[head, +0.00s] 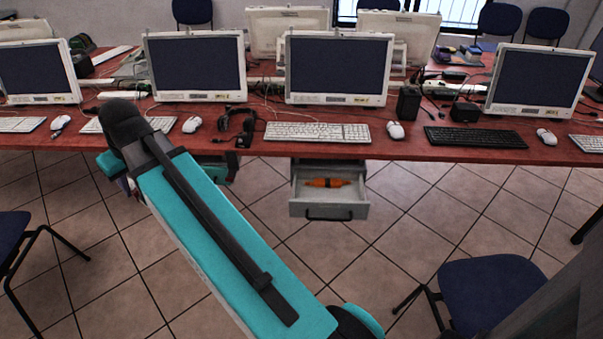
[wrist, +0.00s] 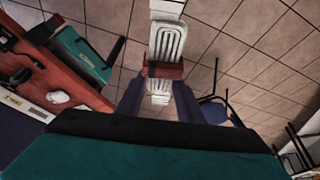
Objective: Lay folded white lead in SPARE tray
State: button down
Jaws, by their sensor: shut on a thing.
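In the wrist view the folded white lead (wrist: 168,40) is a flat bundle of parallel loops. A reddish-brown band crosses its middle. My gripper (wrist: 162,78) is shut on the bundle at this band, with a dark finger on each side. The bundle is held in the air, with the tiled floor behind it. In the head view my arm hides my gripper and most or all of the lead. I cannot make out a SPARE label or pick out that tray in either view.
A grey drawer (head: 329,208) stands open below the desk, with an orange bundle (head: 326,183) inside. The red-brown desk (head: 400,150) carries monitors, keyboards and mice. A teal box-like thing (wrist: 80,52) is left of the lead. Blue chairs (head: 490,290) stand on the floor.

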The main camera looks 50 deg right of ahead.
jog(key=s+d+f+n, duration=0.1)
jog(key=s+d+f, duration=0.15)
jog(key=d, duration=0.75)
jog(key=s+d+f+n+y, duration=0.1)
jog(key=d+f, duration=0.3)
jog(key=d, duration=0.6)
jog(key=s+d+f+n, duration=0.2)
jog(key=d+f, duration=0.2)
jog(key=d, duration=0.5)
jog(key=s+d+f+n, duration=0.1)
jog(key=s+d+f, duration=0.4)
jog(key=s+d, duration=0.4)
jog(key=s+d+f+n+y, duration=0.1)
jog(key=s+d+f, duration=0.4)
jog(key=s+d, duration=0.4)
jog(key=d, duration=0.5)
jog(key=shift+d+f+n+g+y, duration=0.2)
jog(key=shift+n+g+y, duration=0.1)
jog(key=shift+g, duration=0.1)
jog(key=shift+f, duration=0.15)
jog(key=shift+f+b, duration=2.85)
jog(key=shift+f, duration=2.35)
jog(key=shift+s+f, duration=0.1)
jog(key=shift+f, duration=0.35)
